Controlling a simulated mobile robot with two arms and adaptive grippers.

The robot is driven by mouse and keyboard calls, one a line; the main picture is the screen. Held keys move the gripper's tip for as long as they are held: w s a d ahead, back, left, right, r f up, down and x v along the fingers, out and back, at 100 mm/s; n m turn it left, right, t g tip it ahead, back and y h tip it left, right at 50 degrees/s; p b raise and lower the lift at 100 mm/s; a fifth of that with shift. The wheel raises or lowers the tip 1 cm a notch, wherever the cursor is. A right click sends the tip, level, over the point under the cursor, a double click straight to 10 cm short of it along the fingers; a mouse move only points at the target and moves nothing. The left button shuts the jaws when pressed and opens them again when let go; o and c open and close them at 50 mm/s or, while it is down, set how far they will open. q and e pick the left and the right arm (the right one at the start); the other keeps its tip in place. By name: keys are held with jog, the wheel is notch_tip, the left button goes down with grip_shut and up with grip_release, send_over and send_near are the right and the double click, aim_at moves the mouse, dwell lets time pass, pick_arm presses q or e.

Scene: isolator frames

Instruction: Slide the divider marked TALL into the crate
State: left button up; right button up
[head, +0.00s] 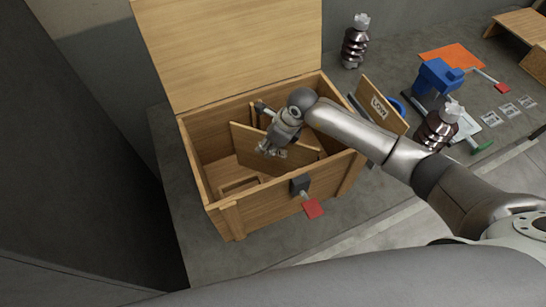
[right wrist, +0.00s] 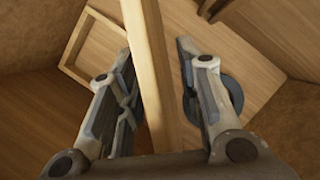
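The open wooden crate (head: 255,206) stands left of centre in the head view, its lid (head: 235,50) raised behind it. A wooden divider panel (head: 245,141) is inside the crate, standing slantwise across it. I see no marking on it, so I cannot confirm it is TALL. My right gripper (head: 271,150) is over the crate at this panel. In the right wrist view, my right gripper's fingers (right wrist: 156,85) straddle the panel's edge (right wrist: 148,60), with a gap visible on the right side. Another divider, marked LOW (head: 379,106), leans outside the crate to the right. My left gripper is not in view.
A black clamp (head: 300,185) with a red tag (head: 313,208) is on the crate's front wall. Brown ribbed insulators stand behind (head: 354,45) and right (head: 436,130) of the crate. A blue tool (head: 435,78) and an orange sheet (head: 449,57) lie farther right.

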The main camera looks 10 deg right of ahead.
jog(key=shift+f, duration=0.1)
dwell(0.4)
grip_shut()
